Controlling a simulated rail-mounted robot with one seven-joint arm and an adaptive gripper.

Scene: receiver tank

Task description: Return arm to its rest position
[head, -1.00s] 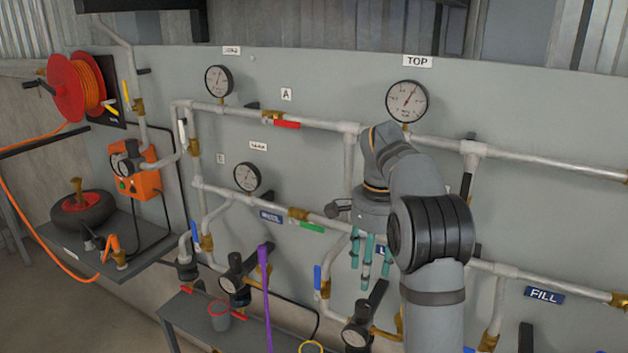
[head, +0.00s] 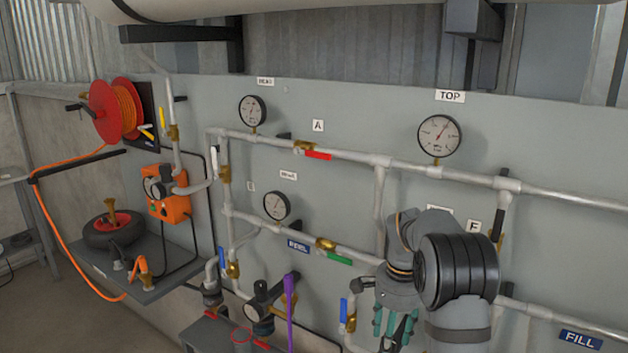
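My arm rises at the lower right of the head view, in front of the grey panel (head: 330,100). Its wrist bends over, and my gripper (head: 394,322) points down. Its teal fingers are spread apart with nothing seen between them, so it looks open and empty. The gripper overlaps the lower pipework in the picture; its distance from the pipes cannot be told. The lower part of the arm is cut off by the bottom edge of the frame.
Pipes, valves and gauges cover the panel, including the TOP gauge (head: 439,136) above my arm. A red hose reel (head: 104,113), orange box (head: 168,206) and small wheel (head: 112,230) are at left. A purple rod (head: 290,312) stands left of my gripper.

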